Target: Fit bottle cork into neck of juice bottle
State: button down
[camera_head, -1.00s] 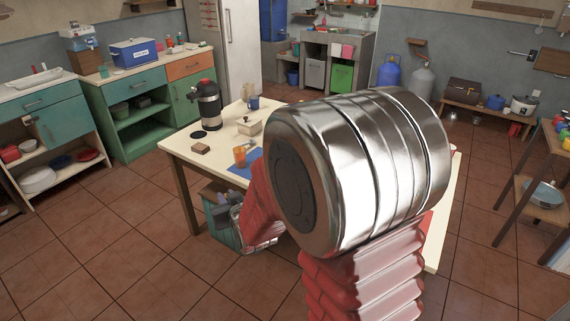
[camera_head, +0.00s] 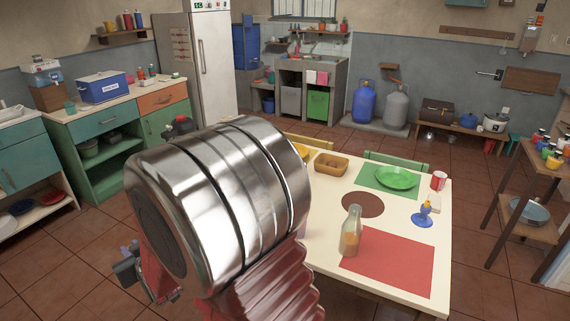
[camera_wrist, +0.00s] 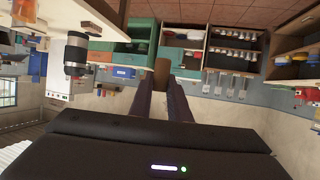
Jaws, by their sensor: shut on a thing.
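The juice bottle (camera_head: 350,234) stands upright on the white table, at the left edge of a red mat. It is clear glass with orange juice low inside and its neck looks open. My gripper (camera_wrist: 162,86) is shut on the brown bottle cork (camera_wrist: 161,72), which sticks out beyond the fingertips in the wrist view. In the head view my gripper (camera_head: 130,265) is at the lower left, partly behind my arm and well to the left of the bottle. The cork cannot be made out in the head view.
The table (camera_head: 320,211) also bears a green plate (camera_head: 396,178), a brown basket (camera_head: 331,164), a blue egg-cup-like stand (camera_head: 423,219) and a red can (camera_head: 438,181). My arm hides the table's left part. A shelf rack (camera_head: 524,187) stands at the right.

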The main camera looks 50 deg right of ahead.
aim_at(355, 212)
jog(key=i, duration=1.1)
jog(key=z, duration=0.6)
